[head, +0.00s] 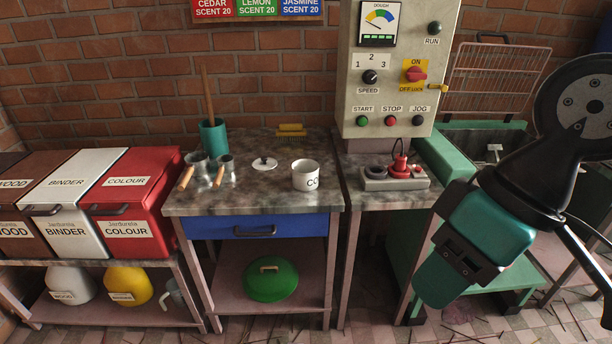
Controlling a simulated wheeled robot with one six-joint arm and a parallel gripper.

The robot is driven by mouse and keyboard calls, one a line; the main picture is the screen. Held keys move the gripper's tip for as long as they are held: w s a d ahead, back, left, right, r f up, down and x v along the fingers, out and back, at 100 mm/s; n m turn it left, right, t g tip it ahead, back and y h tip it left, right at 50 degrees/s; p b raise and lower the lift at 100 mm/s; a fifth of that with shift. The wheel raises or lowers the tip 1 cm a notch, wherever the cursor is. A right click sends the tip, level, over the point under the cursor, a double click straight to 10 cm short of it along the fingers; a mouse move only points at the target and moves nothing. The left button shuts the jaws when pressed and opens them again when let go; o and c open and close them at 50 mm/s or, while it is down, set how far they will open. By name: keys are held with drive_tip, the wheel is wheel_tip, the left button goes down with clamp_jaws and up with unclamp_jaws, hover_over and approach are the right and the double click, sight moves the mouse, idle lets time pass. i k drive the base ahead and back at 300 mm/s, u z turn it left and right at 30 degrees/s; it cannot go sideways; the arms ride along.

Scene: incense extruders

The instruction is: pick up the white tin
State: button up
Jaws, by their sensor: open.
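My arm comes in from the right side of the picture, well apart from the tin. Its teal and black links hang in front of the green machine. My gripper's fingertips do not show in this view.
Metal cups with wooden handles (222,171) and a teal mortar with a pestle (213,136) stand left of the tin. A yellow brush (291,130) lies behind. The control box (390,70) and a red-knobbed device (398,172) are to the right. Worktop in front of the lid is clear.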

sight(305, 175)
drive_tip(key=u, duration=1.7)
drive_tip(key=i, duration=1.75)
drive_tip(key=z, duration=0.35)
